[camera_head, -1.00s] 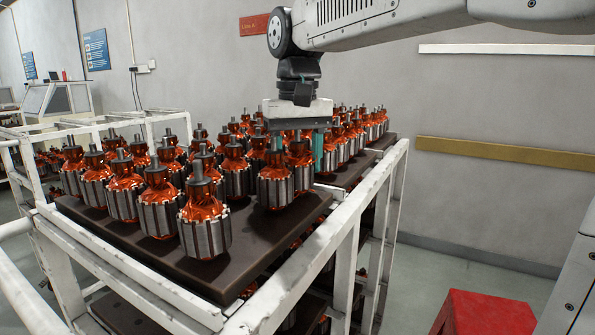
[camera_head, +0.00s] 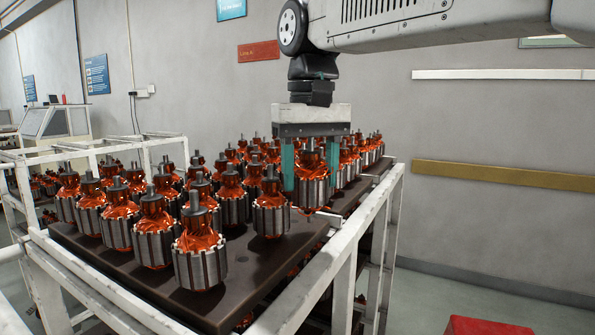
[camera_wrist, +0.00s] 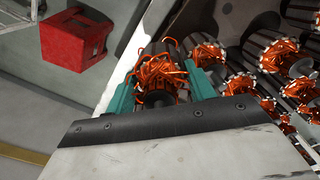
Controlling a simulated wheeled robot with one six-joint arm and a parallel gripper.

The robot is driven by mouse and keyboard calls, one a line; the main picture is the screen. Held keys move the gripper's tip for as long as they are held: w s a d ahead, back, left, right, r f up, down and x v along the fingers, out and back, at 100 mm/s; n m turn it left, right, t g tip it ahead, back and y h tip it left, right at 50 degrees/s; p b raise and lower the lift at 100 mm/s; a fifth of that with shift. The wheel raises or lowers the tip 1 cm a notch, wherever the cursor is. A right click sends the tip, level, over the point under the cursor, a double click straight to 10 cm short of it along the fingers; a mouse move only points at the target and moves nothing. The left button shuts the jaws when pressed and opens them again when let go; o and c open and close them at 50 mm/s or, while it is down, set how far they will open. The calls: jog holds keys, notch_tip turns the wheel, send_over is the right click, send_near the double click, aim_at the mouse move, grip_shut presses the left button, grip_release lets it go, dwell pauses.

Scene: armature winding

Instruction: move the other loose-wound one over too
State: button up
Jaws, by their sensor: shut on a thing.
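My gripper (camera_head: 311,183) is shut on an armature (camera_head: 313,180), with its teal fingers on either side of it. In the wrist view this held armature (camera_wrist: 160,80) has messy, stray orange wire loops, looser than the windings around it. It hangs upright near the right edge of the front dark board (camera_head: 255,265); whether its base clears everything below is hard to tell. Several other armatures stand upright on that board, among them a front one (camera_head: 200,250) and one just left of my gripper (camera_head: 270,208).
A second dark board (camera_head: 352,198) with more armatures lies behind the front one. A white frame rail (camera_head: 300,290) runs along the right side of the rack. A red box (camera_head: 480,326) stands on the floor at the right; it also shows in the wrist view (camera_wrist: 75,40).

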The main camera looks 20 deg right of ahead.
jog(key=s+r, duration=0.1)
jog(key=s, duration=0.9)
